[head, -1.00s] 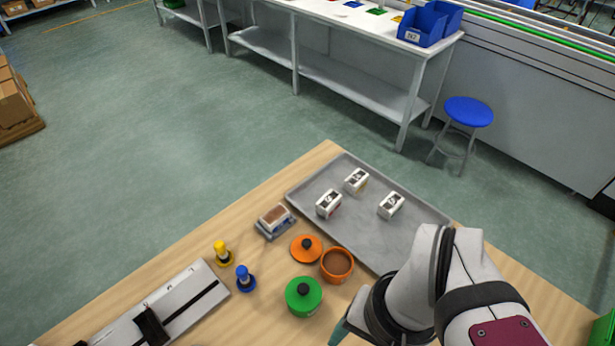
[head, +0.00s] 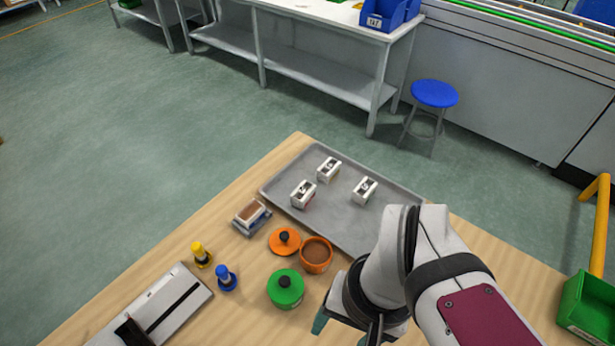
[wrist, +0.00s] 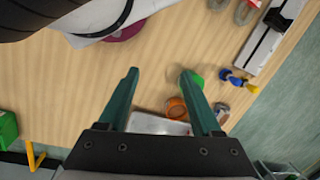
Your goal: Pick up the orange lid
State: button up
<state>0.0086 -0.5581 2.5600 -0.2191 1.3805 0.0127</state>
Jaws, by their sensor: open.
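The orange lid (head: 284,241) is a flat disc with a black knob and lies on the wooden table. The open orange pot (head: 316,255) with brown contents stands right beside it. A green lidded pot (head: 286,288) with a black knob stands in front of them. My gripper (head: 335,322) is to the right of the green pot and apart from the lid. The orange pot (wrist: 177,108) shows there partly behind a finger. I cannot make out the lid clearly there.
A grey tray (head: 385,238) with several white boxes lies behind the pots. A sponge-like block (head: 251,214) sits left of the lid. Yellow (head: 201,255) and blue (head: 226,278) pegs stand further left, near a white slotted board (head: 178,306). A green bin (head: 588,306) is at right.

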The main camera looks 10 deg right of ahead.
jog(key=n+h, duration=0.2)
jog(key=n, duration=1.6)
send_over(284, 235)
notch_tip(284, 235, down, 6)
notch_tip(284, 235, down, 14)
jog(key=shift+r, duration=0.1)
grip_shut()
